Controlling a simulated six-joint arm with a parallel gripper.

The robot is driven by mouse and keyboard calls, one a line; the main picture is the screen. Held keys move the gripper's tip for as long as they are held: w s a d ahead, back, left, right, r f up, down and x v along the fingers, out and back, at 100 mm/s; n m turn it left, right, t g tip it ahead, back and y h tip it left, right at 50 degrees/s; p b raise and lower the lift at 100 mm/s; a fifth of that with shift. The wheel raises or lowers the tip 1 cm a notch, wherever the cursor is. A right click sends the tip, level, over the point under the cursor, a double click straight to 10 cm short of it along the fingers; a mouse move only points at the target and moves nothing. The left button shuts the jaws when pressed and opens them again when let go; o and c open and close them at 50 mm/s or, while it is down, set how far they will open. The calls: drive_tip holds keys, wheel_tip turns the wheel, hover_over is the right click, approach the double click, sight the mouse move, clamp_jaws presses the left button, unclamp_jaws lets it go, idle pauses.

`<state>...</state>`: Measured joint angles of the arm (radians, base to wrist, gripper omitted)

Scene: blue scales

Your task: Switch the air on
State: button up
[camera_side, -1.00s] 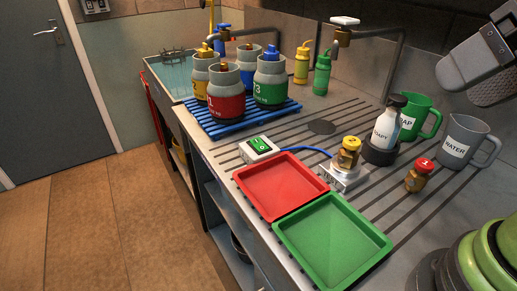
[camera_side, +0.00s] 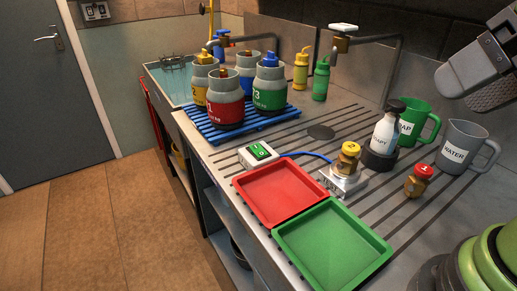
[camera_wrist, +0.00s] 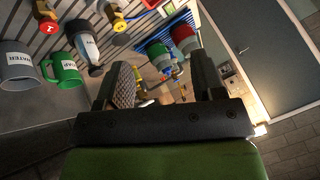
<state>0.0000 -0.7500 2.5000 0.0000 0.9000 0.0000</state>
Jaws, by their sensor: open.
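A small white switch box (camera_side: 258,153) with a green rocker sits on the steel drainboard, between the blue rack and the red tray. I cannot tell for sure which way the rocker is set. A blue hose (camera_side: 306,154) runs from it to a white block (camera_side: 342,183) carrying a brass fitting with a yellow cap marked 2 (camera_side: 349,150). My gripper (camera_side: 488,80) is raised at the upper right, well away from the switch and only partly in the side view. In the wrist view my gripper (camera_wrist: 164,85) has its fingers apart with nothing held between them.
Red (camera_side: 280,192) and green (camera_side: 332,243) trays lie along the front edge. A blue rack (camera_side: 200,125) holds several bottles. A soapy bottle (camera_side: 386,128), green mug (camera_side: 417,121), water jug (camera_side: 466,148) and red-capped fitting (camera_side: 418,181) stand right. Taps overhang the back.

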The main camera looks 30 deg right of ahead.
drive_tip(key=shift+w+r, duration=0.1)
drive_tip(key=c, duration=0.4)
drive_tip(key=shift+w+r, duration=0.15)
drive_tip(key=shift+w, duration=0.2)
drive_tip(key=c, duration=0.3)
drive_tip(key=shift+n+g, duration=0.5)
drive_tip(key=w, duration=0.2)
drive_tip(key=w+r, duration=0.1)
drive_tip(key=w, duration=0.2)
drive_tip(key=w+r, duration=0.1)
drive_tip(key=w, duration=0.2)
drive_tip(key=shift+w+a+r, duration=0.1)
drive_tip(key=shift+w+r, duration=0.05)
drive_tip(key=shift+r, duration=0.05)
clamp_jaws()
drive_tip(key=w+a+f+n+g, duration=0.1)
drive_tip(key=w+f, duration=0.1)
drive_tip(key=w, duration=0.8)
drive_tip(key=w+a+f+n+g+h, duration=0.1)
drive_tip(key=w+a+f+n+h, duration=0.1)
drive_tip(key=w+f, duration=1.1)
drive_tip(key=shift+a+f, duration=0.15)
drive_tip(key=shift+a, duration=0.35)
